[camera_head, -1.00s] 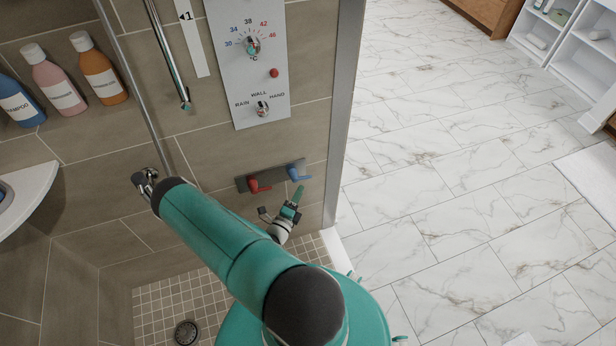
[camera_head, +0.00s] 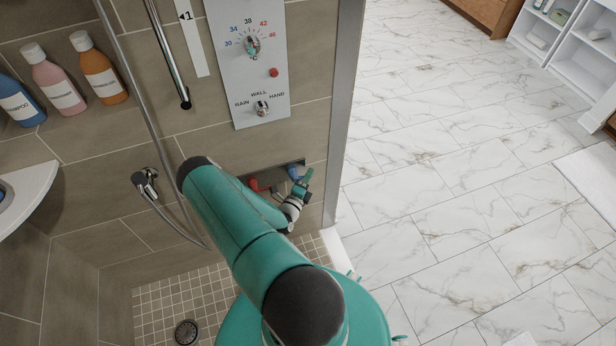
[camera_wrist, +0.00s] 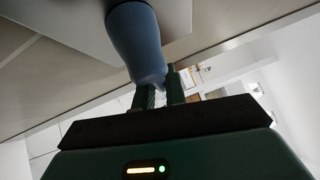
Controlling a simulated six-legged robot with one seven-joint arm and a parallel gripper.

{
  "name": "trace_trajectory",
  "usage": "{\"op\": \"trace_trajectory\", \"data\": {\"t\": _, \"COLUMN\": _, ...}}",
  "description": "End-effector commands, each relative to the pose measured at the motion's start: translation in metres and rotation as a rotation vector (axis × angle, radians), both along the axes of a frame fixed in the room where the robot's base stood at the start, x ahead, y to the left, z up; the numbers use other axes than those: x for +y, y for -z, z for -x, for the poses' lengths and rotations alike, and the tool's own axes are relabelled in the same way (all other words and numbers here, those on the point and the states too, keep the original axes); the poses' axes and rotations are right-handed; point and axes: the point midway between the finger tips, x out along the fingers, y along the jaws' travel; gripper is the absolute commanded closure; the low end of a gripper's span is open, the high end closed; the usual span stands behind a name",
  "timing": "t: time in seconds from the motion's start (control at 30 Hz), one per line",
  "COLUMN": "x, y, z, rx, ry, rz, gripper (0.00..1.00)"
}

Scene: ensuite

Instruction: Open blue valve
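The blue valve (camera_head: 293,172) sits at the right end of a dark plate low on the tiled shower wall, partly hidden by my gripper in the head view. My gripper (camera_head: 306,178) is right at it. In the wrist view the blue valve's handle (camera_wrist: 137,40) fills the upper middle and points down toward my gripper (camera_wrist: 160,86). The two green fingers stand apart, with the handle's end at the gap between them. I cannot tell whether they touch it.
A red valve (camera_head: 255,185) sits left of the blue one on the same plate, partly behind my arm. A shower hose (camera_head: 178,222) hangs left of my arm. A control panel (camera_head: 250,60) is above. A metal frame edge (camera_head: 343,120) stands close on the right, with open marble floor beyond.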

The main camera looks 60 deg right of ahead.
Motion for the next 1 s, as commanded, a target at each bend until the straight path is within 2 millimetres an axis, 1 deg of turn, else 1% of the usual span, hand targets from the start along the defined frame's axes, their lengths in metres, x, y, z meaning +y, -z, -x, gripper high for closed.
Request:
{"op": "trace_trajectory", "data": {"t": 0.17, "x": 0.0004, "y": -0.0001, "z": 0.0000, "rx": 0.006, "ry": -0.001, "rz": 0.004, "gripper": 1.00}}
{"op": "trace_trajectory", "data": {"t": 0.43, "x": 0.0002, "y": -0.0045, "z": 0.0000, "rx": 0.074, "ry": -0.001, "rz": 0.073, "gripper": 1.00}}
{"op": "trace_trajectory", "data": {"t": 0.7, "x": -0.0005, "y": -0.0058, "z": 0.0003, "rx": 0.077, "ry": 0.000, "rz": 0.079, "gripper": 1.00}}
{"op": "trace_trajectory", "data": {"t": 0.73, "x": -0.0005, "y": -0.0058, "z": 0.0003, "rx": 0.077, "ry": 0.000, "rz": 0.079, "gripper": 0.83}}
{"op": "trace_trajectory", "data": {"t": 0.8, "x": -0.0005, "y": -0.0058, "z": 0.0002, "rx": 0.077, "ry": 0.000, "rz": 0.079, "gripper": 0.70}}
{"op": "trace_trajectory", "data": {"t": 0.83, "x": -0.0005, "y": -0.0058, "z": 0.0002, "rx": 0.076, "ry": 0.000, "rz": 0.079, "gripper": 0.66}}
{"op": "trace_trajectory", "data": {"t": 1.0, "x": -0.0003, "y": -0.0056, "z": 0.0002, "rx": 0.076, "ry": 0.000, "rz": 0.078, "gripper": 0.66}}
